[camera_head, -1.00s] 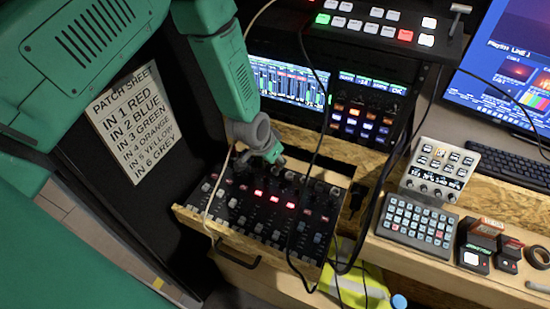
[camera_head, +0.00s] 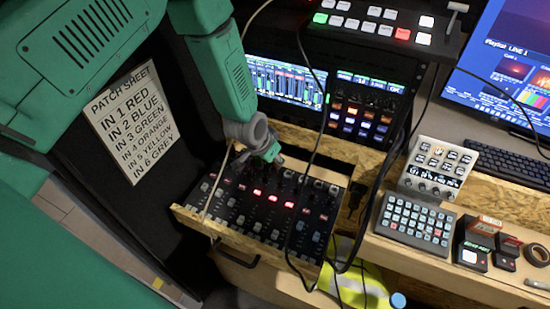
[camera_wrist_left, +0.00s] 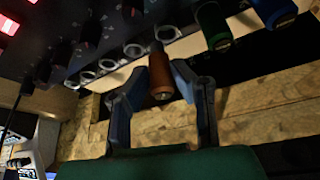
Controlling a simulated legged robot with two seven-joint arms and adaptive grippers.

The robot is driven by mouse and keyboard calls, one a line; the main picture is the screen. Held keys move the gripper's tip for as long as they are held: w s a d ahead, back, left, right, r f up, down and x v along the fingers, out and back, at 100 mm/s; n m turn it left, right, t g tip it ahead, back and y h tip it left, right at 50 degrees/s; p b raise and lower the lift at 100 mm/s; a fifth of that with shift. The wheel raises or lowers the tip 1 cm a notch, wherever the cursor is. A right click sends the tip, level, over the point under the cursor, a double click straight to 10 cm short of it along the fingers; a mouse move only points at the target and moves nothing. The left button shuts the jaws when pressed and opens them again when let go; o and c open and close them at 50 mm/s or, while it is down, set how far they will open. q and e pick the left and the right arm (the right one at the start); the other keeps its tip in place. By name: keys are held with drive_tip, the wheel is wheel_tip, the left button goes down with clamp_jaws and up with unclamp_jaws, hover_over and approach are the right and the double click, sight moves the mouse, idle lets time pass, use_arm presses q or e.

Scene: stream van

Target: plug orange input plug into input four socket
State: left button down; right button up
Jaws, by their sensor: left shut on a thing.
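My left gripper (camera_wrist_left: 163,82) is shut on the orange plug (camera_wrist_left: 160,72), one finger on each side of it. The plug's far end is at a silver-ringed socket (camera_wrist_left: 167,32) on the mixer's rear edge; I cannot tell whether it is inside. More ringed sockets (camera_wrist_left: 133,50) run to the left and look empty. A green plug (camera_wrist_left: 213,27) and a blue plug (camera_wrist_left: 273,12) sit to the right in the same row. In the head view the left gripper (camera_head: 272,153) is at the back edge of the mixer (camera_head: 265,208), hiding the orange plug. My right gripper is not in view.
The mixer lies in a wooden drawer (camera_head: 225,236) with wood close behind the sockets. Dark cables (camera_head: 306,165) hang across the mixer. The patch sheet (camera_head: 131,122) on the left reads IN 4 ORANGE. Screens and a switcher (camera_head: 375,28) stand behind.

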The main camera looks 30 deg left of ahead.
use_arm(q)
drive_tip(key=shift+a, duration=0.1)
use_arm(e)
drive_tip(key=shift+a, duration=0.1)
use_arm(q)
drive_tip(key=shift+a+f, duration=0.1)
drive_tip(key=shift+a, duration=0.5)
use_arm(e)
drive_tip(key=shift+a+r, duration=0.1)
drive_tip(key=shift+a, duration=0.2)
use_arm(q)
drive_tip(key=shift+d, duration=0.1)
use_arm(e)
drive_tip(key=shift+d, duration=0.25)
use_arm(q)
drive_tip(key=shift+a+f, duration=0.1)
drive_tip(key=shift+a, duration=0.1)
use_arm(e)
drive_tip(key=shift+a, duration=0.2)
use_arm(q)
drive_tip(key=shift+d+f+b, duration=0.1)
drive_tip(key=shift+f+b, duration=0.75)
drive_tip(key=shift+f, duration=0.25)
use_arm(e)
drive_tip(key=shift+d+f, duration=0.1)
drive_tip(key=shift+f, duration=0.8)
use_arm(q)
drive_tip(key=c, duration=1.3)
unclamp_jaws()
